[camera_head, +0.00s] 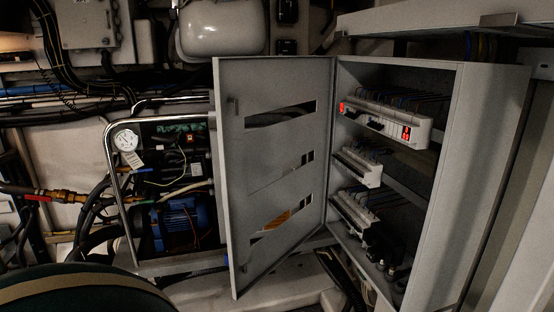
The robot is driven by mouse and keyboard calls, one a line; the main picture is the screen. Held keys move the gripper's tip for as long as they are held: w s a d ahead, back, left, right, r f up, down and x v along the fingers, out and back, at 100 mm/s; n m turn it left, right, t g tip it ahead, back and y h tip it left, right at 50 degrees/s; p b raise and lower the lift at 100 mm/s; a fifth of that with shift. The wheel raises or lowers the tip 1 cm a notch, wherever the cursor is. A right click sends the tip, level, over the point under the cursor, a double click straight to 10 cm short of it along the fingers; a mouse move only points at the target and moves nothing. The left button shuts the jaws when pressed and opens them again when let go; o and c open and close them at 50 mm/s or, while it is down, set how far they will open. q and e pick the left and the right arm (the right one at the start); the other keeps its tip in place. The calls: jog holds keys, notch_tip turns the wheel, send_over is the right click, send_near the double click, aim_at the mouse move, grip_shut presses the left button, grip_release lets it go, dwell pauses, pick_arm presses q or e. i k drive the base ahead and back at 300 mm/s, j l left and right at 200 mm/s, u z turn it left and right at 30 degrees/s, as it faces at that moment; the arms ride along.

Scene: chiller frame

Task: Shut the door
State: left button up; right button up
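The door (280,150) is a grey panel with several horizontal cut-out slots. It stands wide open to the left of the grey electrical cabinet (490,160), joined along the cabinet's left front edge. Inside the open cabinet are rows of breakers, the top row (385,123) with red lit parts. Neither of my grippers is in view.
A pump unit with a blue motor (180,224), metal tube frame (112,150) and pressure gauge (126,140) stands left of the door. A dark rounded shape (85,292) fills the lower left corner. Cables hang below the cabinet.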

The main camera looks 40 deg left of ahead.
aim_at(254, 192)
jog(key=i+j+z, duration=0.15)
jog(key=j, duration=1.25)
jog(key=j+z, duration=0.15)
jog(key=j, duration=1.3)
jog(key=k+j+z, duration=0.15)
jog(key=j, duration=1.25)
